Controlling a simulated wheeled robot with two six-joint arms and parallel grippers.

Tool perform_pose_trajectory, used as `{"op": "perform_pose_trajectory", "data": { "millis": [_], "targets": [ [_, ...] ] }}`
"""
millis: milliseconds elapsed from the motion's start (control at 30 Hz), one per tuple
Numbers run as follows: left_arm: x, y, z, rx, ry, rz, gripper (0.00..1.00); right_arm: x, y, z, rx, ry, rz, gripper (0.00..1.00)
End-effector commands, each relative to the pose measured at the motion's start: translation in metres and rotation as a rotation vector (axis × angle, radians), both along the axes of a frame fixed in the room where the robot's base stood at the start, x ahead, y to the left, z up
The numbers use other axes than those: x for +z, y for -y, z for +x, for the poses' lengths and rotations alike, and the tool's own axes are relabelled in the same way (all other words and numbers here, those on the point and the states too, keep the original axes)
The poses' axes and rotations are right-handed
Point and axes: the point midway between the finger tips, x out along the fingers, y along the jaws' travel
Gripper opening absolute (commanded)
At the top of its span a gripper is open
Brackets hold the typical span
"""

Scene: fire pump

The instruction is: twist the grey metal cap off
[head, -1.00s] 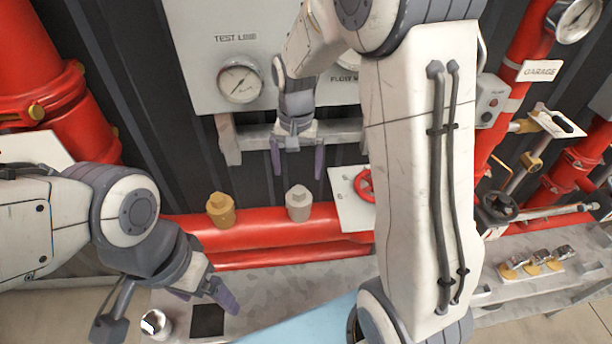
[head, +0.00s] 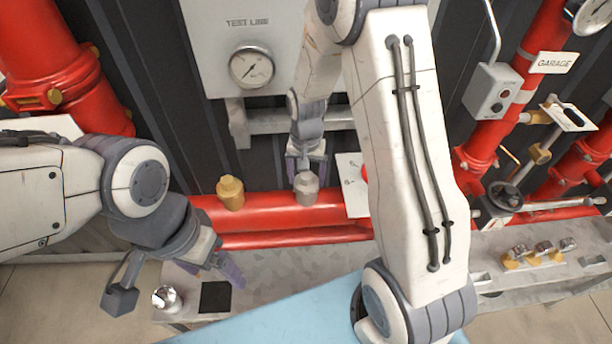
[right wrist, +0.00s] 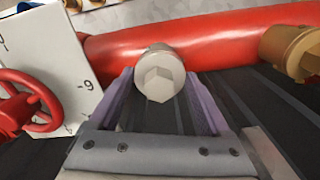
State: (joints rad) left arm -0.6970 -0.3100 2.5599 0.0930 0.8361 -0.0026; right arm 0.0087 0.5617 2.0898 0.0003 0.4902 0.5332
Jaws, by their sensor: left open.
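The grey metal cap (head: 306,188), with a hexagonal top, sits on the red horizontal pipe. It also shows in the right wrist view (right wrist: 160,74). My right gripper (head: 305,170) is at the cap, coming from the wall side. In the right wrist view my right gripper (right wrist: 160,80) is open, with a purple finger on each side of the cap and small gaps visible; contact cannot be confirmed. My left gripper (head: 232,272) is open and empty over the bench at the lower left, well apart from the cap.
A brass cap (head: 230,192) stands left of the grey one on the red pipe (head: 260,217). A white sign plate (head: 352,180) and a red handwheel (right wrist: 28,105) are close on the other side. The test-line gauge panel (head: 215,60) is behind. A silver round part (head: 165,297) sits on the bench.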

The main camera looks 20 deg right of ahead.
Motion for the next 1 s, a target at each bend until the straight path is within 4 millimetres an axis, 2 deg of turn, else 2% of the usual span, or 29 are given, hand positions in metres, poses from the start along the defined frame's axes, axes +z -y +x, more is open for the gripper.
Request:
{"op": "perform_pose_trajectory", "data": {
  "millis": [33, 100, 133, 200, 300, 467, 700, 800, 1000],
  "targets": [
    [0.0000, 0.0000, 0.0000, 0.000, 0.000, 0.000, 0.87, 0.0002, 0.0001, 0.0000, 0.000, 0.000, 0.000, 0.50],
    [0.0000, 0.0000, 0.0000, 0.000, 0.000, 0.000, 0.87, 0.0002, 0.0002, 0.0000, 0.000, 0.000, 0.000, 0.23],
    [0.0000, 0.0000, 0.0000, 0.000, 0.000, 0.000, 0.87, 0.0003, 0.0002, 0.0000, 0.000, 0.000, 0.000, 0.74],
    [0.0000, 0.0000, 0.0000, 0.000, 0.000, 0.000, 0.87, 0.0003, 0.0003, 0.0001, 0.000, 0.000, 0.000, 0.47],
    [0.0000, 0.0000, 0.0000, 0.000, 0.000, 0.000, 0.87, 0.0004, 0.0003, 0.0001, 0.000, 0.000, 0.000, 0.15],
    [0.0021, 0.0000, 0.0000, 0.000, 0.000, 0.000, 0.87, 0.0012, 0.0007, -0.0002, 0.083, 0.000, 0.000, 0.14],
    [0.0070, -0.0001, -0.0001, 0.000, 0.000, 0.000, 0.87, 0.0014, 0.0020, -0.0004, 0.431, 0.000, 0.000, 0.14],
    [0.0076, 0.0000, 0.0000, 0.000, 0.000, 0.000, 0.87, 0.0011, 0.0024, -0.0003, 0.520, 0.001, 0.000, 0.14],
    [0.0074, 0.0000, 0.0000, 0.000, 0.000, 0.000, 0.87, 0.0006, 0.0025, -0.0002, 0.553, 0.002, -0.001, 0.14]
  ]
}}
